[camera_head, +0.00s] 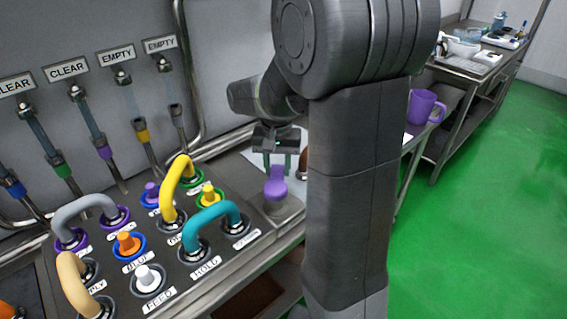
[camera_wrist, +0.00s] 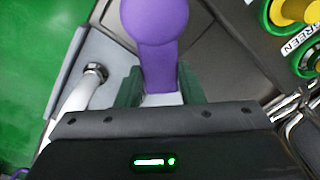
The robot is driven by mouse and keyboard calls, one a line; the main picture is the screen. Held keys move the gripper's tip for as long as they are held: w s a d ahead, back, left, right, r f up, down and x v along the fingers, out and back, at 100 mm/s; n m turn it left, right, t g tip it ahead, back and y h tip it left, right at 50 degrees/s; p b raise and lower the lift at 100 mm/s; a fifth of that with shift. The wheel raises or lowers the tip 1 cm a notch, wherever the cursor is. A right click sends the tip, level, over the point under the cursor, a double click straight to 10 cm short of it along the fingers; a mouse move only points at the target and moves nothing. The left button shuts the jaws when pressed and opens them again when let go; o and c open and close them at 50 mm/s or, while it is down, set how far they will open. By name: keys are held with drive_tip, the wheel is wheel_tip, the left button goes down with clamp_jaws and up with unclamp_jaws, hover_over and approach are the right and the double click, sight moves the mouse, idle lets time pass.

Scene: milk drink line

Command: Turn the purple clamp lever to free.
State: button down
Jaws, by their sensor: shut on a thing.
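The purple clamp lever (camera_head: 275,188) stands on a round grey base at the right end of the control panel. It has a rounded knob and a narrower stem. In the wrist view the purple lever (camera_wrist: 155,35) fills the top middle, its narrow part running down between the dark green fingers. My gripper (camera_head: 276,166) points down at the lever, and in the wrist view my gripper (camera_wrist: 160,82) has one finger on each side and is shut on it. The actual finger contact is partly hidden, and I cannot read any lever position marking.
The panel (camera_head: 222,268) holds coloured buttons and hoses, including a teal hose (camera_head: 212,215) and a yellow hose (camera_head: 173,187) left of the lever. A purple mug (camera_head: 422,107) stands behind my arm to the right. Green floor (camera_head: 480,220) is clear at right.

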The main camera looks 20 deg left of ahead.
drive_tip(key=a+n, duration=0.1)
drive_tip(key=n, duration=0.1)
drive_tip(key=s+a+n+p, duration=0.1)
drive_tip(key=n, duration=0.1)
drive_tip(key=shift+s+r+n, duration=0.1)
drive_tip(key=shift+n, duration=0.2)
drive_tip(key=shift+s+a+n+p, duration=0.1)
drive_tip(key=shift+s+a+n, duration=0.2)
drive_tip(key=shift+n, duration=0.5)
drive_tip(key=shift+s+a+n+p, duration=0.15)
drive_tip(key=shift+s+n, duration=0.2)
drive_tip(key=shift+n, duration=0.45)
drive_tip(key=shift+s+a+n+p, duration=0.1)
drive_tip(key=shift+s+a+n, duration=0.2)
drive_tip(key=shift+n, duration=0.5)
drive_tip(key=c, duration=1)
unclamp_jaws()
drive_tip(key=shift+s, duration=0.1)
drive_tip(key=shift+o, duration=0.2)
wheel_tip(320, 180, up, 14)
drive_tip(key=shift+f, duration=0.2)
wheel_tip(320, 180, down, 14)
drive_tip(key=shift+r, duration=0.1)
drive_tip(key=shift+d, duration=0.1)
